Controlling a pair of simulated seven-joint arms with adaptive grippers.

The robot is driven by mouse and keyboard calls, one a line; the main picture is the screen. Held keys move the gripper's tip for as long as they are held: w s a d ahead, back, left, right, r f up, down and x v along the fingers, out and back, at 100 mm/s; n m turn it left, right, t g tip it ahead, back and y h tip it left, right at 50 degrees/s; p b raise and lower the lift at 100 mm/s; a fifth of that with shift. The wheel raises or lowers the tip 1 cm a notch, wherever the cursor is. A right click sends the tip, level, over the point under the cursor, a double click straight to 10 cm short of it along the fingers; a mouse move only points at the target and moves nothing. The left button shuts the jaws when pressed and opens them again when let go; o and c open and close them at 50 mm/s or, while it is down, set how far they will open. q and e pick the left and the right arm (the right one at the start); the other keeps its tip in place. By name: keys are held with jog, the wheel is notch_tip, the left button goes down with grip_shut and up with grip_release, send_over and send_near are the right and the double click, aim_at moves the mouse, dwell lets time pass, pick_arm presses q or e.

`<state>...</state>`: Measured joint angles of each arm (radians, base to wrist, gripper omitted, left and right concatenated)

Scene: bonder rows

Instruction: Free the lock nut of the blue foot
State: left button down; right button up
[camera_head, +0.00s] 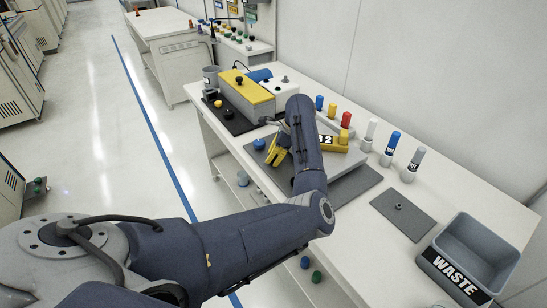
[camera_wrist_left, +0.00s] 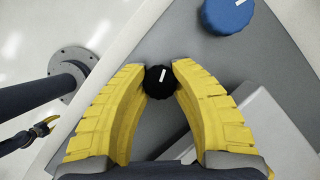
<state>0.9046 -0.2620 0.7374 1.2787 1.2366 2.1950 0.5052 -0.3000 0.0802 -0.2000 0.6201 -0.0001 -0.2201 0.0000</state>
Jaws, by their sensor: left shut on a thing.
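The lock nut, a small black knob with a white mark (camera_wrist_left: 160,82), sits between the yellow fingers of my left gripper (camera_wrist_left: 162,78) in the left wrist view. The fingertips are shut on its sides. The blue foot (camera_wrist_left: 228,14), a wider blue knob with a white mark, stands apart from the fingers at the upper right. In the head view the blue foot (camera_head: 259,144) shows near the bench's front edge, beside my left gripper (camera_head: 268,153); the nut is hidden there. A small yellow-and-dark part, seemingly my right gripper (camera_wrist_left: 40,128), shows far below; its jaws are unclear.
A yellow-topped unit (camera_head: 246,92) stands on the bench beyond my arm. Red, yellow and blue bottles, then capped grey holders, line the back. A grey mat (camera_head: 403,217) and a WASTE bin (camera_head: 440,262) are at right. The floor beside the bench is open.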

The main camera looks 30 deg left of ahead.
pick_arm(q)
jog(key=shift+a, duration=0.2)
jog(key=c, duration=1)
grip_release()
jog(key=shift+d, duration=0.1)
jog(key=v, duration=1.2)
